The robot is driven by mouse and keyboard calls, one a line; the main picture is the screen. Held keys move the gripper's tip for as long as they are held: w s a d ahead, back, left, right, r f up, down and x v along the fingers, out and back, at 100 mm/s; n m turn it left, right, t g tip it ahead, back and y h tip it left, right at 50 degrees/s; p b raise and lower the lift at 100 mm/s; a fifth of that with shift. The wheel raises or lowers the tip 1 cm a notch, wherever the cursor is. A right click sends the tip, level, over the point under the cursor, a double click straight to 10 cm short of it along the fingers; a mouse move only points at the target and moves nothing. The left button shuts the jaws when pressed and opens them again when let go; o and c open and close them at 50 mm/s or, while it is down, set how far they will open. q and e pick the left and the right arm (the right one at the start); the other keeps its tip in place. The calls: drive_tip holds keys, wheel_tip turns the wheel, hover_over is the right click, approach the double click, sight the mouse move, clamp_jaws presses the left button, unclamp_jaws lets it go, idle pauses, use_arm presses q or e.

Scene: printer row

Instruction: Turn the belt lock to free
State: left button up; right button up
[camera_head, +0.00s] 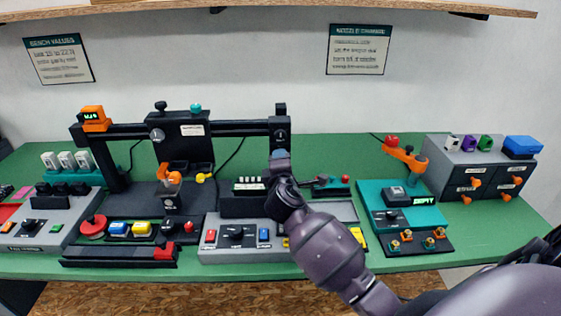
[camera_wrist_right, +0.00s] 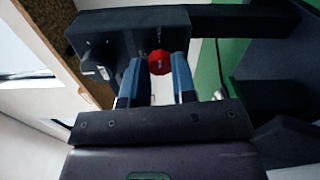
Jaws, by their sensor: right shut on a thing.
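My right gripper (camera_head: 280,157) reaches up to the right upright (camera_head: 281,112) of the black gantry in the head view. In the wrist view its two blue fingers (camera_wrist_right: 159,72) are shut on a small round red knob (camera_wrist_right: 159,62), which I take to be the belt lock. A small mark shows on the knob's face, but I cannot read it. The knob stands at the edge of a dark block (camera_wrist_right: 125,28). In the head view the gripper and arm hide the knob. My left gripper is not in view.
An orange display (camera_head: 95,118) sits on the gantry's left end. A grey console (camera_head: 232,251) lies below my right arm. A teal station (camera_head: 385,198) and a grey drawer unit (camera_head: 465,160) stand to the right. Green bench surface (camera_head: 330,152) shows free behind.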

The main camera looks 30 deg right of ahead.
idle(0.3)
drive_tip(key=o, duration=0.9)
drive_tip(key=v, duration=1.1)
drive_tip(key=shift+d, duration=0.15)
